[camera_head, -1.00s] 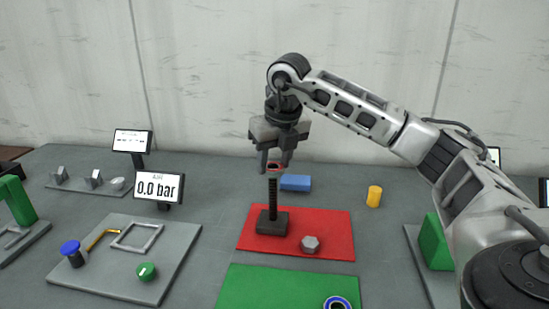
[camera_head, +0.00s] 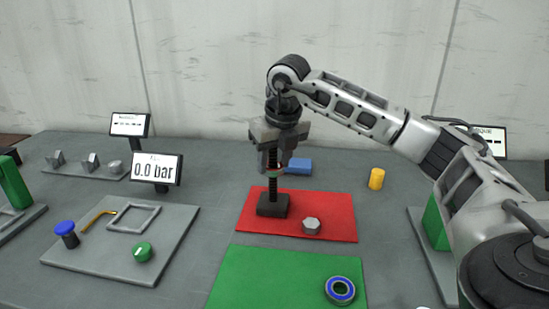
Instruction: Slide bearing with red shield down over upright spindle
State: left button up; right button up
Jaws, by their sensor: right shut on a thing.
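The upright black spindle (camera_head: 272,186) stands on its dark square base (camera_head: 272,205) on the red mat (camera_head: 330,228). My right gripper (camera_head: 274,167) points down directly over the spindle. It is shut on the bearing with the red shield (camera_head: 275,169), of which only a thin reddish edge shows between the fingers. The bearing is at the spindle's top end; the fingers hide whether the spindle has entered its hole. A second bearing with a blue shield (camera_head: 340,290) lies flat on the green mat. My left gripper is not in view.
A grey hex nut (camera_head: 311,226) lies on the red mat near the spindle. A blue block (camera_head: 298,167) and a yellow cylinder (camera_head: 376,179) stand behind. A grey plate (camera_head: 120,265) with a green knob (camera_head: 142,251) lies left. The green mat (camera_head: 265,278) is mostly clear.

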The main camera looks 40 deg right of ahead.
jog(key=o, duration=1.1)
pick_arm(q)
jog(key=p, duration=0.3)
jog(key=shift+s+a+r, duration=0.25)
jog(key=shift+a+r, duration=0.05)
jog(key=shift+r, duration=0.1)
pick_arm(e)
jog(key=v, duration=1.6)
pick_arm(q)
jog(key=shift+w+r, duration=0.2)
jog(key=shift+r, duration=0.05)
